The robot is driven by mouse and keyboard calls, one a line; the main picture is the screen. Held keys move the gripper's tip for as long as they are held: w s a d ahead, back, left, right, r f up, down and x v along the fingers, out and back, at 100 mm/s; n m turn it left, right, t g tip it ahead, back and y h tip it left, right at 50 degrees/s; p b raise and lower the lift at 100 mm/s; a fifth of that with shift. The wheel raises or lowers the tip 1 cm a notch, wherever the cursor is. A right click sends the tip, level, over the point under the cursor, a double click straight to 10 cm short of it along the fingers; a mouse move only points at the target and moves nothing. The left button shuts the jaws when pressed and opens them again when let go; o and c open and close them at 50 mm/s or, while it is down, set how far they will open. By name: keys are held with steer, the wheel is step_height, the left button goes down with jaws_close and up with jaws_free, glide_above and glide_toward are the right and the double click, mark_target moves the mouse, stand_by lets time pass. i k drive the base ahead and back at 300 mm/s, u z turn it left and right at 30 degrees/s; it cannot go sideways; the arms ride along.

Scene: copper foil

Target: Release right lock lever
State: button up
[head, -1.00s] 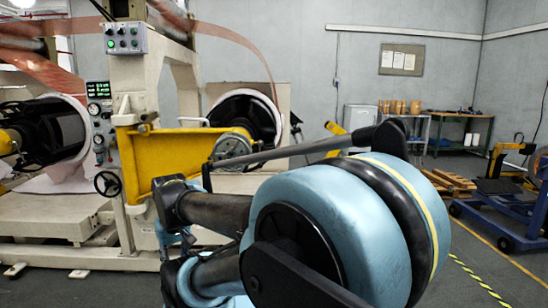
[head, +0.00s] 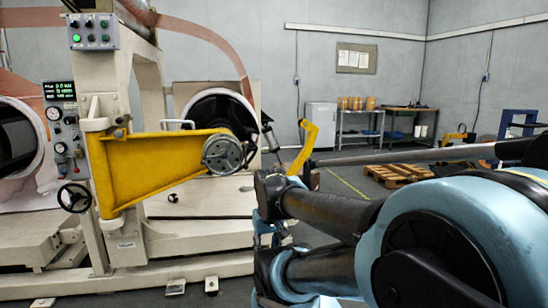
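A cream foil machine stands at the left, with a yellow swing arm (head: 150,165) reaching right to a round grey metal hub (head: 223,154). A thin dark lever (head: 269,133) sticks up just right of the hub. It may be the right lock lever, but it is too small to be sure. A white handle (head: 178,122) sits above the yellow arm. A bent yellow piece (head: 305,147) stands further right, partly behind my arm. My blue and black arm fills the lower right, apart from the lever in the picture. My gripper does not show.
A control box (head: 92,32) and black handwheel (head: 74,197) are on the machine's post. Copper foil (head: 195,28) runs overhead to a roll (head: 220,108). A wooden pallet (head: 400,174) and workbenches stand behind at the right. Some grey floor is clear in front of the machine.

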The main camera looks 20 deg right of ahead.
mark_target(245, 143)
steer(key=z, duration=0.1)
steer(key=i, duration=1)
steer(key=k, duration=0.55)
